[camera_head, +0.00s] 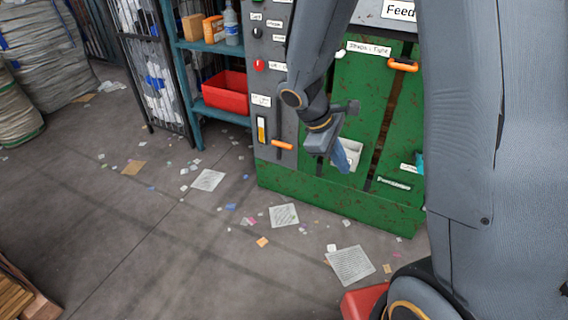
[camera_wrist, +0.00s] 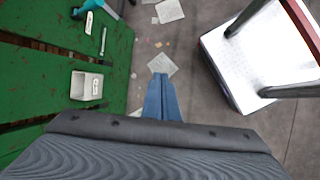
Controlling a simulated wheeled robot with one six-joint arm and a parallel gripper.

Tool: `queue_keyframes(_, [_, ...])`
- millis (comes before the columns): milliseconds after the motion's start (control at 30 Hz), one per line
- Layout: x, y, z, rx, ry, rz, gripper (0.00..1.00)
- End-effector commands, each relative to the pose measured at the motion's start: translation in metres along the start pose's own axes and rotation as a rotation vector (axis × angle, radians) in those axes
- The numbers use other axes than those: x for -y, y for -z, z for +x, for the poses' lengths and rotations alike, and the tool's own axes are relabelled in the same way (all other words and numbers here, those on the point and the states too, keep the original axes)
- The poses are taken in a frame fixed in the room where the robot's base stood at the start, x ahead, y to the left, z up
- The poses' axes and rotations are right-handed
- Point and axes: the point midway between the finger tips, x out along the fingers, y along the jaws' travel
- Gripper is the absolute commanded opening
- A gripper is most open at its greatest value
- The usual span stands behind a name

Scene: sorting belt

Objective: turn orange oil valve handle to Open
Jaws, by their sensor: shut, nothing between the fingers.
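An orange handle (camera_head: 283,145) sticks out low on the machine's grey panel, beside a yellow gauge (camera_head: 262,129) and a small white label (camera_head: 261,100) too small to read surely. A second orange handle (camera_head: 403,65) sits higher on the green front, near a label (camera_head: 369,48). I cannot tell for sure which one is the oil valve. My gripper (camera_head: 345,163) is shut and empty, its blue fingers pointing down in front of the green machine, right of the lower handle and apart from it. In the wrist view the fingers (camera_wrist: 162,98) are together over the floor; neither orange handle shows there.
A white bin (camera_head: 352,148) is fixed on the green front (camera_head: 300,196) behind my gripper; it also shows in the wrist view (camera_wrist: 87,86). A blue shelf with a red bin (camera_head: 226,94) stands left of the machine. Scattered paper lies on otherwise open floor.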

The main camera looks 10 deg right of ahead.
Motion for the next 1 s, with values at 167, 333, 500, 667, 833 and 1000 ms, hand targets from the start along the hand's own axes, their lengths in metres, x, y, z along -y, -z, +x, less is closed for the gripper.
queue_keyframes(167, [-0.033, 0.055, 0.064, 0.098, -0.131, -0.215, 0.00])
queue_keyframes(333, [-0.067, 0.109, 0.111, 0.189, -0.270, -0.408, 0.00])
queue_keyframes(500, [-0.098, 0.172, 0.153, 0.279, -0.422, -0.588, 0.00])
queue_keyframes(667, [-0.122, 0.238, 0.189, 0.361, -0.577, -0.747, 0.00])
queue_keyframes(833, [-0.139, 0.316, 0.222, 0.442, -0.753, -0.901, 0.00])
queue_keyframes(1000, [-0.144, 0.393, 0.249, 0.513, -0.930, -1.029, 0.00])
